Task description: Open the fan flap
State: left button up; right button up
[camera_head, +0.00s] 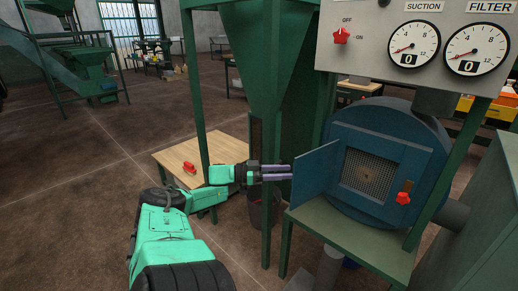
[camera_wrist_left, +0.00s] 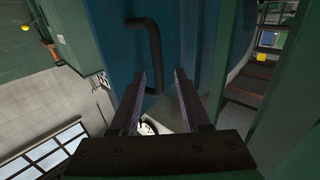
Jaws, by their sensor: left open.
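The fan flap (camera_head: 315,171) is a blue panel standing out from the left side of the round blue fan housing (camera_head: 388,128). The flap stands open, and a square opening with a mesh (camera_head: 367,174) shows beside it. My left gripper (camera_head: 289,172) is open, with its fingertips close to the flap's left side. In the left wrist view, a black bar handle (camera_wrist_left: 154,48) stands on a blue surface ahead of the open fingers (camera_wrist_left: 158,85). Its lower end shows between the fingertips; I cannot tell whether they touch it. My right gripper is not in view.
A red knob (camera_head: 403,198) sits at the opening's lower right. A grey panel with gauges and a red switch (camera_head: 341,36) hangs above. Green posts (camera_head: 270,215) stand close to my left gripper. A wooden table (camera_head: 174,158) is behind my left arm.

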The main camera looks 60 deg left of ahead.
pick_arm(q)
jog(key=v, duration=1)
jog(key=shift+s, duration=0.3)
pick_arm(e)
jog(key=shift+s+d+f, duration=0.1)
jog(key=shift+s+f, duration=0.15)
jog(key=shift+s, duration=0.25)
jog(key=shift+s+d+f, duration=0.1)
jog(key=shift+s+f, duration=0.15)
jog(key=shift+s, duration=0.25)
pick_arm(q)
jog(key=shift+a+r, duration=0.1)
jog(key=shift+a, duration=0.05)
